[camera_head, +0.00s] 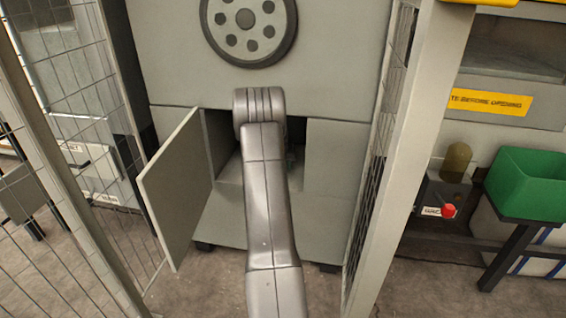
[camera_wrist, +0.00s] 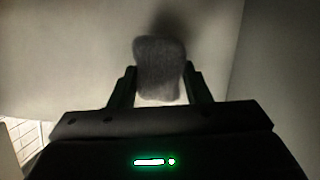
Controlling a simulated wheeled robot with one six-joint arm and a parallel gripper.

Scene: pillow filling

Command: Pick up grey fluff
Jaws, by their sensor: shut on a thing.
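The grey fluff (camera_wrist: 160,68) is a soft, rounded grey tuft in the wrist view. My gripper (camera_wrist: 160,86) has its two dark fingers on either side of it, shut on it. A pale surface lies behind the fluff, with a dark shadow above it; I cannot tell whether the fluff touches that surface. In the head view my arm reaches into the open compartment of the grey machine (camera_head: 330,170). My gripper and the fluff are mostly hidden there behind the arm.
An open door (camera_head: 172,190) hangs on the left of the compartment. Mesh panels (camera_head: 95,130) and a grey post (camera_head: 405,160) flank my arm. A green bin (camera_head: 528,182) and a red button (camera_head: 449,210) are on the right. A wheel (camera_head: 247,30) is above.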

